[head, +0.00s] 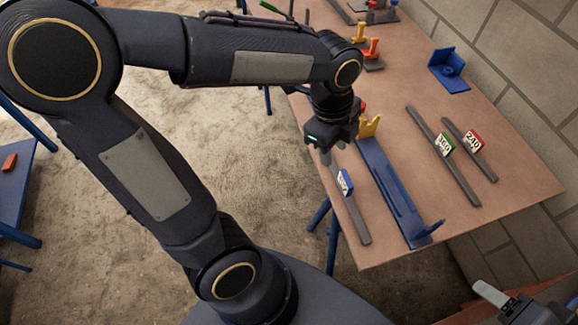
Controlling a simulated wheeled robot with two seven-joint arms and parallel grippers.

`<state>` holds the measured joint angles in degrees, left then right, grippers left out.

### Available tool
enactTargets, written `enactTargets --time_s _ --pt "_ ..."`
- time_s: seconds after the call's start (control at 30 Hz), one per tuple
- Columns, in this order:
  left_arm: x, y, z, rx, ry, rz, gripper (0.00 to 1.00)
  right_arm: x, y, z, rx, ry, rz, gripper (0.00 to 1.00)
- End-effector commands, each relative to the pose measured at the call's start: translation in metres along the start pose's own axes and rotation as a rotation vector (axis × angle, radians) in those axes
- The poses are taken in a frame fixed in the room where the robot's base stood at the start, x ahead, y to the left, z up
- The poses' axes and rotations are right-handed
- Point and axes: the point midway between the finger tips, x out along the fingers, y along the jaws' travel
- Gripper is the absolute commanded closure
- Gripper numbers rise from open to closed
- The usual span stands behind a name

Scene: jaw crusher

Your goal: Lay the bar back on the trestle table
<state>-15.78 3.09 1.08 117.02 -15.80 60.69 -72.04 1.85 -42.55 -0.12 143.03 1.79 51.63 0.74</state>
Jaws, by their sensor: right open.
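A grey bar with a blue tag (352,212) is along the left edge of the trestle table (400,248). Its far end runs under my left gripper (327,150). The gripper body hides the fingertips, so I cannot tell whether they grip the bar, or whether the bar touches the tabletop. A bar with a green tag (462,181) and a bar with a red tag (483,165) lie further right on the table. My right gripper (497,297) is open at the lower right corner, off the table's near end, partly cut by the frame.
A long blue holder (395,190) with a yellow part (369,126) lies just right of the blue-tagged bar. A blue bracket (449,72) and orange and yellow pieces (372,48) stand further back. A block wall (530,80) borders the table's right side.

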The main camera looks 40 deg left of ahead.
Motion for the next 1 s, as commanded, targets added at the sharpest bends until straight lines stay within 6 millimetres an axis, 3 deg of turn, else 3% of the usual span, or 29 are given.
enactTargets --time_s 0.03,0.2,0.4,0.6,0.87,1.0 --pt "-0.011 0.017 0.012 -0.206 0.04 -0.043 0.64 0.0 0.0 0.0 0.0 0.0 0.0 0.41" --pt "-0.029 0.071 0.03 -0.948 0.224 -0.138 0.64 0.0 0.0 0.0 0.0 0.0 0.0 0.41" --pt "-0.03 0.109 0.032 -1.558 0.434 -0.169 0.64 0.0 0.0 0.0 0.0 0.0 0.0 0.41" --pt "-0.028 0.119 0.031 -1.767 0.52 -0.163 0.64 0.0 0.0 0.0 0.0 0.0 0.0 0.41" --pt "-0.029 0.119 0.031 -1.772 0.521 -0.161 0.64 -0.001 0.0 0.0 0.0 0.0 0.0 0.41" --pt "-0.05 0.117 0.028 -1.77 0.521 -0.162 0.64 -0.018 -0.008 -0.009 0.0 0.0 0.0 0.41"
